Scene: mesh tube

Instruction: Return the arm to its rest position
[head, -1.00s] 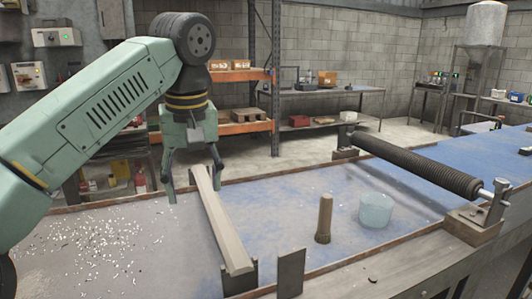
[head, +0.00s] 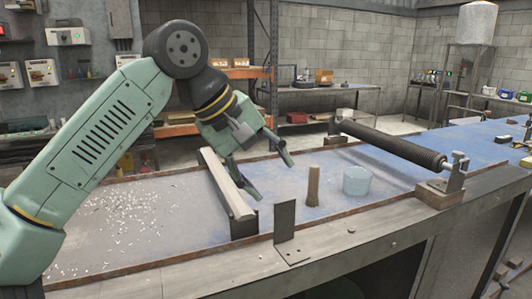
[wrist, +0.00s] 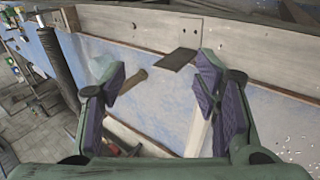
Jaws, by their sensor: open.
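My gripper (head: 273,178) is open and empty above the blue table. In the head view it tilts down to the right, its fingers between the pale beam and the brown tapered peg. In the wrist view its two purple-padded fingers (wrist: 160,78) stand well apart with nothing gripped. My green arm reaches in from the left, bent at a high elbow. The brown peg (head: 313,186) stands upright on the table and also shows by the left finger in the wrist view (wrist: 133,79). A light blue cup (head: 356,181) stands right of it.
A pale beam (head: 228,184) lies across the table, partly under the gripper. A dark roller (head: 392,144) spans the table at right. An upright metal plate (head: 285,220) stands at the front edge. White chips (head: 130,225) litter the left part.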

